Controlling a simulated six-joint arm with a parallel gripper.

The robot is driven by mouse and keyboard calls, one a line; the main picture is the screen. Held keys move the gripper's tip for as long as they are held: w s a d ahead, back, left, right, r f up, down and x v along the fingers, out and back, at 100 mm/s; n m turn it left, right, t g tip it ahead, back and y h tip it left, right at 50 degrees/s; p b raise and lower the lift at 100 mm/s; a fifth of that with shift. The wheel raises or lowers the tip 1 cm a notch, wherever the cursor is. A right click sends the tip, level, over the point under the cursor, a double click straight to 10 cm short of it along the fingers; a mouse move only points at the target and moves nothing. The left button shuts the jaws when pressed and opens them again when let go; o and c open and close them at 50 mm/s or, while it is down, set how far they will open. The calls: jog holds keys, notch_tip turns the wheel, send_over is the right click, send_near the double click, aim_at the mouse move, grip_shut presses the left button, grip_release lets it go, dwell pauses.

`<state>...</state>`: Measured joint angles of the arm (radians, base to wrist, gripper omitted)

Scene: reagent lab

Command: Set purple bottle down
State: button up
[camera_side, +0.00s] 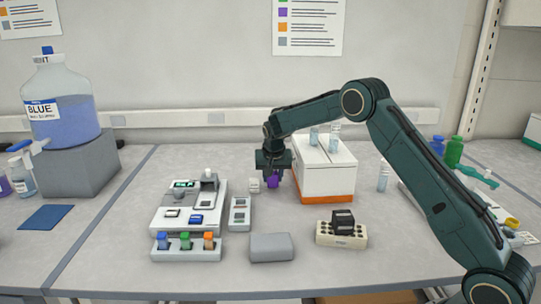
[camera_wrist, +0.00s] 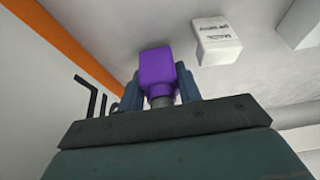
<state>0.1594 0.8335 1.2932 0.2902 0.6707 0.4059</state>
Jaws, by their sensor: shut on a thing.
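The purple bottle (camera_wrist: 158,72) is held between the fingers of my gripper (camera_wrist: 160,95) in the wrist view, its grey neck toward the palm. In the side view my gripper (camera_side: 273,172) points down beside the white box with the orange base, shut on the purple bottle (camera_side: 272,182). The bottle is low, near the table top. I cannot tell whether its base touches the table. The fingers hide part of it.
A small white labelled block (camera_side: 254,185) stands just left of the bottle; it also shows in the wrist view (camera_wrist: 217,40). The white box (camera_side: 325,172) is close on the right. A grey block (camera_side: 271,247) and a handheld device (camera_side: 239,214) lie toward the front.

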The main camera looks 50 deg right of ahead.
jog(key=shift+f, duration=0.4)
jog(key=shift+f, duration=0.1)
jog(key=o, duration=0.7)
jog(key=shift+o, duration=0.2)
jog(key=v, duration=1.2)
